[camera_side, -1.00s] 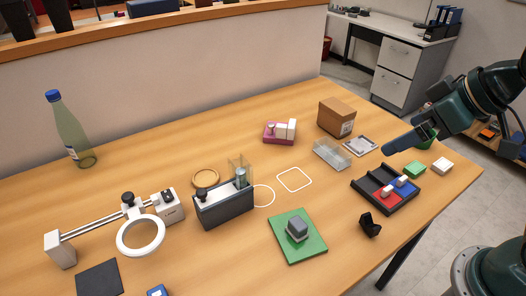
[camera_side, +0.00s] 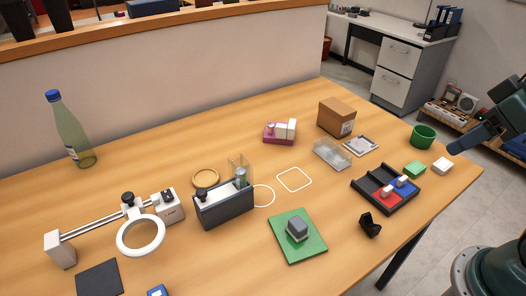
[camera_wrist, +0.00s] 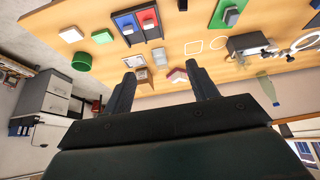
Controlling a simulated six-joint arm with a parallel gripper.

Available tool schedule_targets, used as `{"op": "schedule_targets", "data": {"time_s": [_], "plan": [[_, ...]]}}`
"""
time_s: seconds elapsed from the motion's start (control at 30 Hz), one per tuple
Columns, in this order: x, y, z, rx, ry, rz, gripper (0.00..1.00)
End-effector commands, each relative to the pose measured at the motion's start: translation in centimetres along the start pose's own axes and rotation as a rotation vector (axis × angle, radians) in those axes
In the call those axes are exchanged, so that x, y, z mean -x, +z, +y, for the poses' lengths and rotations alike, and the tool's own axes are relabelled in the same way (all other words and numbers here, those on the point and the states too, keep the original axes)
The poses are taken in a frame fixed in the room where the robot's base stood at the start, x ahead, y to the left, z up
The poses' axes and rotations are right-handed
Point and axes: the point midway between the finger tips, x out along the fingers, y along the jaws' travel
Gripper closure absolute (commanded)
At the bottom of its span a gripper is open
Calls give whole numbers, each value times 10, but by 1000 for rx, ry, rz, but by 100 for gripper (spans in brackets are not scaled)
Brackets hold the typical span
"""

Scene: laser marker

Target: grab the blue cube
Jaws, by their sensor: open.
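A small blue block (camera_side: 157,291), possibly the blue cube, lies at the bottom edge of the side view and is partly cut off by the frame. I cannot make it out in the wrist view. My gripper (camera_side: 456,149) is at the far right of the side view, above the table's right end and far from the blue block. In the wrist view its two fingers (camera_wrist: 161,74) are apart with nothing held between them.
A black tray (camera_side: 401,199) holds red and blue pieces with white handles. A green mat (camera_side: 301,251), dark container (camera_side: 224,207) and ring magnifier (camera_side: 141,254) lie leftward.

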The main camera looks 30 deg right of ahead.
Motion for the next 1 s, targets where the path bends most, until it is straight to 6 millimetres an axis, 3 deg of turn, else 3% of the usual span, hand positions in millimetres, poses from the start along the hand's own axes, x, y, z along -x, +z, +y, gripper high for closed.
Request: {"op": "schedule_targets", "data": {"time_s": [0.37, 0.57, 0.77, 1.0], "plan": [[-1, -3, -2, -8, -5, -1, 42], [-4, -20, -13, -73, -34, -6, 42], [-14, -53, -39, -209, -92, -27, 42], [-34, -94, -86, -414, -171, -79, 42]]}}
